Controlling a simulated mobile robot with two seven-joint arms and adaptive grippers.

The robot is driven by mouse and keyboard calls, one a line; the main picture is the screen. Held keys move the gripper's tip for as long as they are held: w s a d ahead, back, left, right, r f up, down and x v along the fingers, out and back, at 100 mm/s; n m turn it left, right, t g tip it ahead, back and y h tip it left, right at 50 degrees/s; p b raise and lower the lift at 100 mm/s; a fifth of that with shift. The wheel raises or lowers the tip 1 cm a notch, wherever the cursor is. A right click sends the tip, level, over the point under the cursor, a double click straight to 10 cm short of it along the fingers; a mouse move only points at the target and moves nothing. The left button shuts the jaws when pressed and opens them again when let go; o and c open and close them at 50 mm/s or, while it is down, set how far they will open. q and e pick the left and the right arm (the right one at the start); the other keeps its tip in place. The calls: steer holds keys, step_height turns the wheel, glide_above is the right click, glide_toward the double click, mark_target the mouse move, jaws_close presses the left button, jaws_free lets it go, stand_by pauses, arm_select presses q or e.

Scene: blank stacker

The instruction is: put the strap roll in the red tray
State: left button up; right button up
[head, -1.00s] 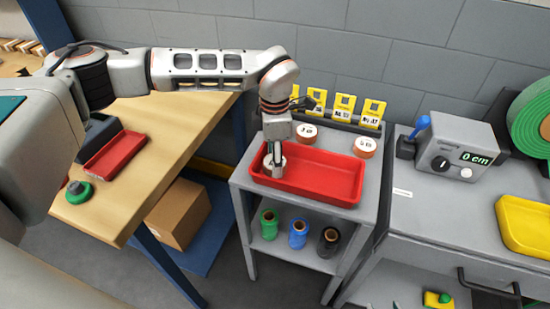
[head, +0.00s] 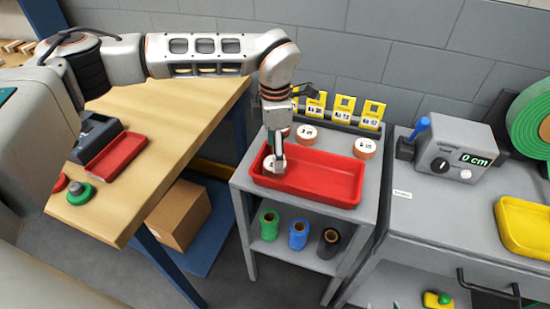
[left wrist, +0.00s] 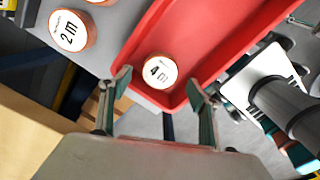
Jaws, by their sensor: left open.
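The red tray (head: 325,183) lies on top of the grey cart. A strap roll (left wrist: 160,71), with a white face marked 4 m and an orange-brown side, is inside the tray at its left end. The roll is partly hidden by the gripper in the head view. My left gripper (head: 277,162) reaches down into that end of the tray. In the left wrist view its two fingers stand apart on either side of the roll, with gaps visible, so it is open. My right gripper is not in view.
Two similar rolls (head: 306,134) (head: 365,148) lie behind the tray, before yellow number signs (head: 343,105). Green, blue and black rolls (head: 298,234) stand on the lower shelf. A wooden bench (head: 120,208) is left. A measuring device (head: 452,150) and yellow tray (head: 524,226) are right.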

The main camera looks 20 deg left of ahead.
arm_select(q)
step_height(320, 180, up, 8)
steer(key=shift+r, duration=0.25)
stand_by(0.5)
